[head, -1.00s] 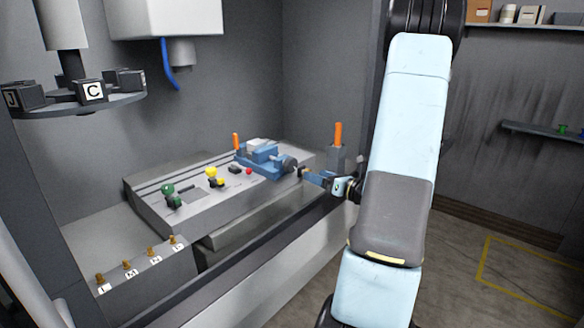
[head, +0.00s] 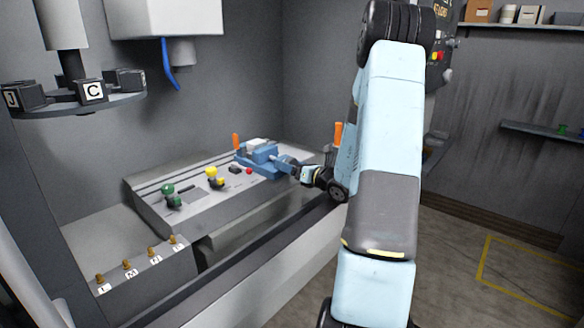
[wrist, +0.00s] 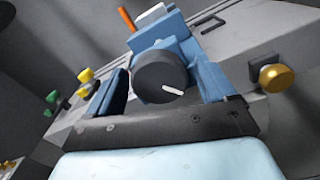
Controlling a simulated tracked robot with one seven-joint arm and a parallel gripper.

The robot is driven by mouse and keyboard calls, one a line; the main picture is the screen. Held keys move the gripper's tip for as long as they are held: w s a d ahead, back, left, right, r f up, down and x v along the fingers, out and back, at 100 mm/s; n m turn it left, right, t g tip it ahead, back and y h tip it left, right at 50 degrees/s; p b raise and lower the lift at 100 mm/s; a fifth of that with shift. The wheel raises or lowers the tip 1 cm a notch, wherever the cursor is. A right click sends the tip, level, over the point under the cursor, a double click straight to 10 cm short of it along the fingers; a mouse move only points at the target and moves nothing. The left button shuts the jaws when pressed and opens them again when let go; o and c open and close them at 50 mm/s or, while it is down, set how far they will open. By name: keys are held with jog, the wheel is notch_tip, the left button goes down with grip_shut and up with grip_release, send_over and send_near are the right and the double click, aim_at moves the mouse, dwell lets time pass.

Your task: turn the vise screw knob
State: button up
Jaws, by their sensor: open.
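My gripper's two blue fingers (wrist: 163,84) are open, one on each side of the knob. A gap shows at the left finger; whether the right one touches the knob I cannot tell.
A brass knob (wrist: 273,78) stands right of my gripper in the wrist view. An orange handle (head: 338,133) rises behind my arm.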

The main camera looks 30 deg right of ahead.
jog(key=shift+c, duration=0.4)
jog(key=c, duration=0.9)
jog(key=shift+n, duration=1.2)
jog(key=shift+c, duration=0.2)
jog(key=o, duration=1)
jog(key=v, duration=1.4)
jog(key=shift+w, duration=0.1)
